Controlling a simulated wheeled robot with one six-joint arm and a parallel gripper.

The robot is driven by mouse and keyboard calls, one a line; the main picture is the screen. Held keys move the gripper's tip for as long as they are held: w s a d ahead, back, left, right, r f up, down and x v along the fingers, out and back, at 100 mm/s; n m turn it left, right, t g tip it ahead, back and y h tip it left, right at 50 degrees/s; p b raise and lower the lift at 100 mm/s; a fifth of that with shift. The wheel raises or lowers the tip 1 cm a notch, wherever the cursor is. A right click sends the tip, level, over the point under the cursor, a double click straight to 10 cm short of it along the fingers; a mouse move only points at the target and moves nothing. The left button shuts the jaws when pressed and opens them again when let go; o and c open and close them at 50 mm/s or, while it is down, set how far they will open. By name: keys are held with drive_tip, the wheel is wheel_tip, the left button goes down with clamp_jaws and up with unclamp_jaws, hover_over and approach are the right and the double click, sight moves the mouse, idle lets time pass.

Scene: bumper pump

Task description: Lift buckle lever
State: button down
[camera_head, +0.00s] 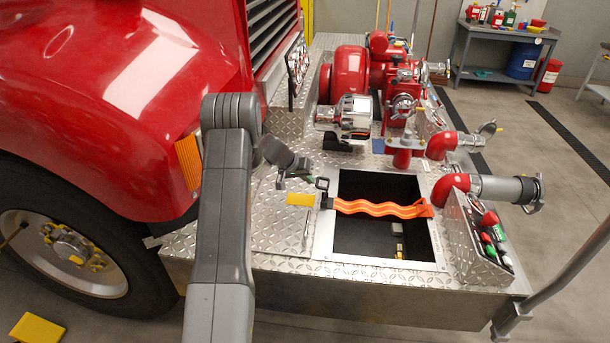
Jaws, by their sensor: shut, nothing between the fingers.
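An orange strap (380,208) with pale stripes lies across the open dark compartment (365,240) in the bumper deck. Its dark buckle (325,200) is at the strap's left end, on the compartment's left rim. A small dark frame-like piece (322,183) stands up there, probably the lever; its exact angle is too small to tell. My gripper (296,181) is just left of and above the buckle, over the metal deck. It is shut and empty. It appears apart from the buckle, though the gap is hard to judge.
A yellow block (300,199) lies left of the buckle. Red pump housings and valves (400,100) stand behind the compartment. The red truck body (130,90) rises at left.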

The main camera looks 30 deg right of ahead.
drive_tip(key=shift+b, duration=0.3)
drive_tip(key=s+d+b, duration=0.1)
drive_tip(key=b, duration=0.1)
drive_tip(key=shift+r+b, duration=0.15)
drive_tip(key=shift+b, duration=0.15)
drive_tip(key=shift+r, duration=0.1)
